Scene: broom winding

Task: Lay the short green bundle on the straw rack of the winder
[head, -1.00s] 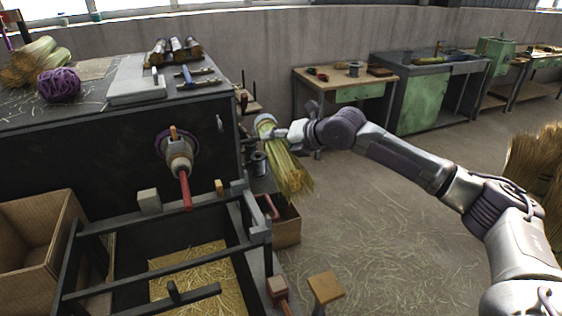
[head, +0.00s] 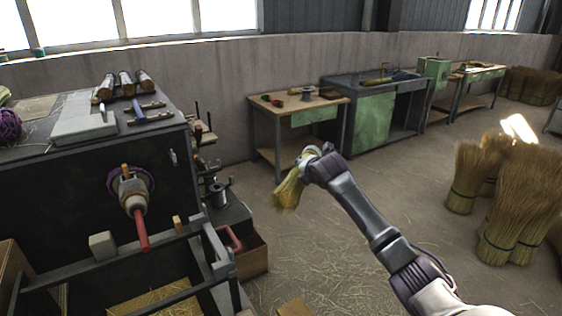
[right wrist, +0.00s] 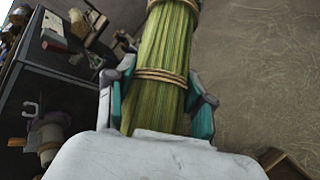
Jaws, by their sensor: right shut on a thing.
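The green bundle (head: 288,192) of straw hangs tilted in the head view, its loose ends pointing down and left. My right gripper (head: 312,160) is shut on it and holds it in the air, right of the winder and apart from it. In the right wrist view the bundle (right wrist: 165,50) lies between the fingers, with tan ties around it. The winder (head: 60,185) is a dark cabinet with a spindle and red rod (head: 141,232) on its front. A dark rail frame (head: 108,267) stands before it, partly cut off at the bottom. My left gripper is not in view.
A wooden bench (head: 262,116) and a green cabinet (head: 368,122) stand along the wall. Large straw bundles (head: 520,195) stand on the floor at the right. A cardboard box (head: 252,258) sits beside the frame. The floor between is open, with scattered straw.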

